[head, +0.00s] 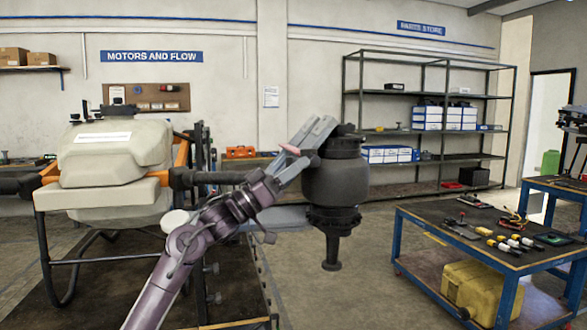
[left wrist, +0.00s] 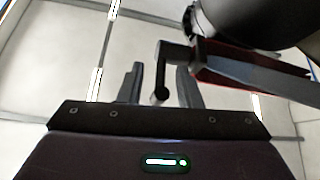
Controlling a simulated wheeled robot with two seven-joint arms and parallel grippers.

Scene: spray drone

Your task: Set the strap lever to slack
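The spray drone's pale tank (head: 115,150) sits at the left in an orange and dark frame. Its arm reaches right to a large dark cylindrical unit (head: 335,185). My left gripper (head: 318,124) is up against the left side of this unit's top in the head view. In the left wrist view a dark crank-like lever with a round end (left wrist: 161,94) stands between my left fingers, with gaps visible on both sides. I take it as the strap lever, but its setting cannot be told. My right gripper is not in view.
A blue workbench (head: 402,240) with several small tools stands at the right, with a yellow case (head: 480,290) on its lower shelf. Metal shelving (head: 345,100) with boxes is at the back wall. The floor between drone and bench is clear.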

